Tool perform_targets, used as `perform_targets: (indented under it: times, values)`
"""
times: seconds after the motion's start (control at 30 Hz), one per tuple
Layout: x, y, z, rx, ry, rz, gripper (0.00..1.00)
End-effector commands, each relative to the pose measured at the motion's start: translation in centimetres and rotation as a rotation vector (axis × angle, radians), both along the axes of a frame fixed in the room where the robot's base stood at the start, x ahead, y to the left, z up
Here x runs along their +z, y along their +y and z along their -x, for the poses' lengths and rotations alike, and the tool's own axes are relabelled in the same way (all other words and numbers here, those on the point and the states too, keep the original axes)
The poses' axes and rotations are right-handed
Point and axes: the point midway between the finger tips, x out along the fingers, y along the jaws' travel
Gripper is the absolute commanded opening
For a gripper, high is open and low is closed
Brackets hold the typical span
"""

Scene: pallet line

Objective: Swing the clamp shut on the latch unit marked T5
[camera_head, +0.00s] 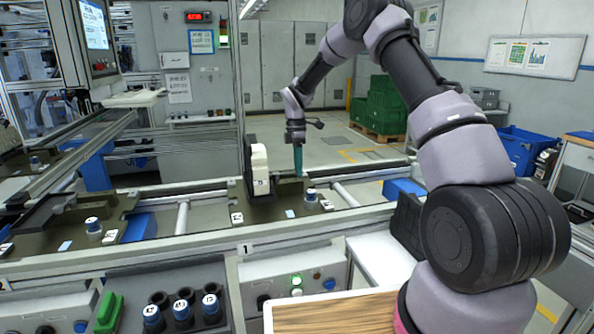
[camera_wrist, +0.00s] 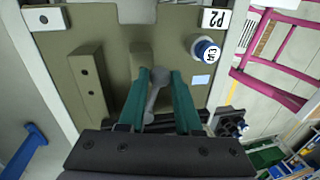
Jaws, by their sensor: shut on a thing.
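My gripper (camera_head: 298,172) reaches down over the olive pallet in the middle of the line. In the wrist view, its two teal fingers (camera_wrist: 159,75) are closed on a grey lever with a rounded end (camera_wrist: 154,100), which lies between them. I cannot tell for sure that this lever is the clamp's handle. A white upright block (camera_head: 259,165) with a dark back stands on the pallet, left of my gripper. The small mark on it is too small to read, and I see no clear T5 mark. The pallet (camera_wrist: 115,35) bears a P2 label (camera_wrist: 215,18).
A white cylinder with a blue cap (camera_wrist: 205,50) stands on the pallet's right side, also visible in the head view (camera_head: 310,196). A raised olive block (camera_wrist: 88,85) stands left of the fingers. Another pallet (camera_head: 65,225) sits further left.

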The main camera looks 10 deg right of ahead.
Motion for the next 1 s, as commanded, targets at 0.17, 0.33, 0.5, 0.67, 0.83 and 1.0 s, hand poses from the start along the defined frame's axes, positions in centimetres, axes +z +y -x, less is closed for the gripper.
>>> perform_targets:
  times: [0.17,0.33,0.5,0.67,0.83,1.0]
  values:
    - [0.0,0.1,-1.0,0.123,-0.002,-0.001,0.00]
    - [0.0,0.1,-1.6,0.206,-0.001,-0.001,0.00]
    - [0.1,0.2,-2.0,0.256,-0.002,0.000,0.00]
    - [0.1,0.2,-2.1,0.274,-0.003,0.000,0.00]
    - [0.1,0.2,-2.1,0.279,-0.003,0.000,0.00]
    - [0.1,0.2,-2.2,0.279,-0.004,0.000,0.00]
